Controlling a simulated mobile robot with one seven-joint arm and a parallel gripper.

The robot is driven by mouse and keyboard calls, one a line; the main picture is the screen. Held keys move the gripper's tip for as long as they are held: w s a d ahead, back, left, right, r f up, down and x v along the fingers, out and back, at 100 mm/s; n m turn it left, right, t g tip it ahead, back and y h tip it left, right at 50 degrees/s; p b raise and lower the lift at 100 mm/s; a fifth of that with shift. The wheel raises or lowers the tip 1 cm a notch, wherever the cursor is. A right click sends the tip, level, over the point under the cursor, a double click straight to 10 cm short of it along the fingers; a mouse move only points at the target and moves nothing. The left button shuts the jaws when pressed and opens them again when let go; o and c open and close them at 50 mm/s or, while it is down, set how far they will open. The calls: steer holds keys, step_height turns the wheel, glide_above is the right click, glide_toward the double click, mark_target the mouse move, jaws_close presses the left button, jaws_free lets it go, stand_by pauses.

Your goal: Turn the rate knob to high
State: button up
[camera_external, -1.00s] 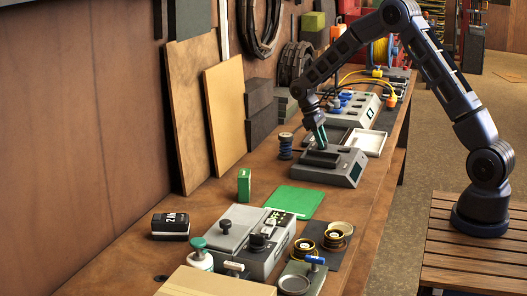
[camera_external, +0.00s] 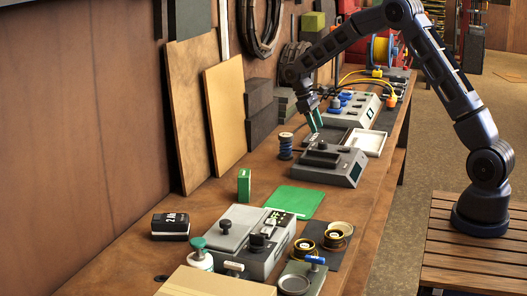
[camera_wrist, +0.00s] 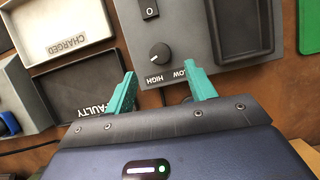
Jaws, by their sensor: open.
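The rate knob (camera_wrist: 160,54) is a round black knob on a grey panel (camera_wrist: 190,30) in the wrist view. The printed words HIGH and LOW lie just below it, HIGH to the left of LOW. A white mark on the knob appears to lie on its lower left side, toward HIGH; its exact angle is hard to read. My gripper (camera_wrist: 162,90) has two teal fingers spread apart, empty, below the knob and clear of it.
A black rocker switch (camera_wrist: 148,9) sits above the knob. Trays marked CHARGED (camera_wrist: 62,28) and FAULTY (camera_wrist: 85,86) lie left of the panel. In the external view a white tray (camera_external: 366,143) and a second grey unit (camera_external: 362,110) stand close by.

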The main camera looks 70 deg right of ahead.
steer(key=shift+v, duration=2.1)
steer(key=s+a+r+t+h, duration=0.1)
steer(key=s+a+r+t, duration=0.3)
steer(key=s+a+r, duration=1.4)
steer(key=s+a+t, duration=0.2)
steer(key=s+a, duration=0.3)
steer(key=s, duration=0.7)
steer(key=s+a+t, duration=0.3)
steer(key=s+a, duration=0.3)
steer(key=s, duration=0.6)
steer(key=shift+r+n+y, duration=0.2)
steer(key=shift+n+y, duration=0.1)
steer(key=shift+y, duration=0.1)
steer(key=shift+o, duration=0.4)
steer(key=shift+w+a, duration=0.1)
